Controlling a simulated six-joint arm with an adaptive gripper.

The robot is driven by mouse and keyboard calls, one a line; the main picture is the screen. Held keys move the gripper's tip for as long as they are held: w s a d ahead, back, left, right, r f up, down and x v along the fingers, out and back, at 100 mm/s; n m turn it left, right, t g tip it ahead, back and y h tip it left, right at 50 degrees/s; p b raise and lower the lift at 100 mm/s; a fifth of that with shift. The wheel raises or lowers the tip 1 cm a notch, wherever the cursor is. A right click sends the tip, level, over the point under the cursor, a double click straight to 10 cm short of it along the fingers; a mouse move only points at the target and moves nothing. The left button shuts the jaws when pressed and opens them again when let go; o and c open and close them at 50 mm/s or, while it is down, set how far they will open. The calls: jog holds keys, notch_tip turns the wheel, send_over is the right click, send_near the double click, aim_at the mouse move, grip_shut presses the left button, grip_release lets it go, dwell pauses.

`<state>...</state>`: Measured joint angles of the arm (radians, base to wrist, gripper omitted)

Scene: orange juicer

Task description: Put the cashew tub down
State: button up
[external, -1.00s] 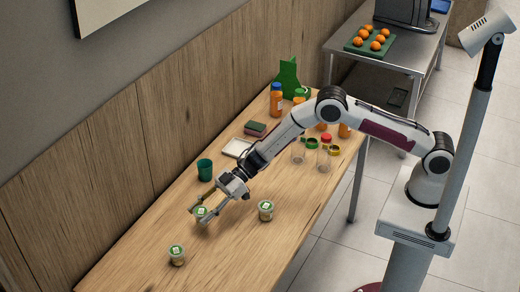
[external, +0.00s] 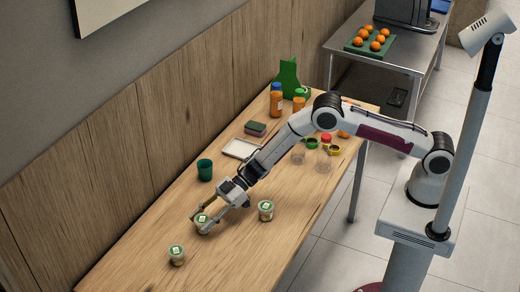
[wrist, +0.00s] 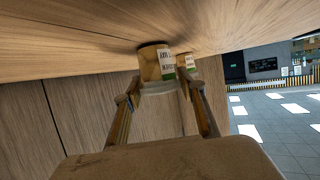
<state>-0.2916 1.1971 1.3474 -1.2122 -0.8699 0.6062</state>
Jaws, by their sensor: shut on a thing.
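The tub in my gripper (external: 204,224), taken to be the cashew tub (external: 201,220), is small and pale with a green and white lid. My gripper is shut on it, a finger on either side, and the tub looks upright. In the wrist view the table shows at the top, and the cashew tub (wrist: 153,62) stands between the fingertips with its base at or very close to the wood and a dark shadow there. Its label is too small to read. Two similar tubs stand apart on the table, one at the front (external: 177,257) and one to the right (external: 266,212).
A dark green cup (external: 205,170) stands behind my gripper. A white tray (external: 241,149), a sponge (external: 255,129), bottles (external: 276,101) and clear jars (external: 324,160) are farther back. The wooden table (external: 150,225) has bare room left of the held tub.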

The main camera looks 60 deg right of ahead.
jog(key=shift+f, duration=0.1)
jog(key=o, duration=1.2)
jog(key=shift+v, duration=0.85)
jog(key=v, duration=1)
jog(key=shift+r, duration=0.25)
jog(key=shift+d, duration=0.15)
jog(key=shift+w+r, duration=0.1)
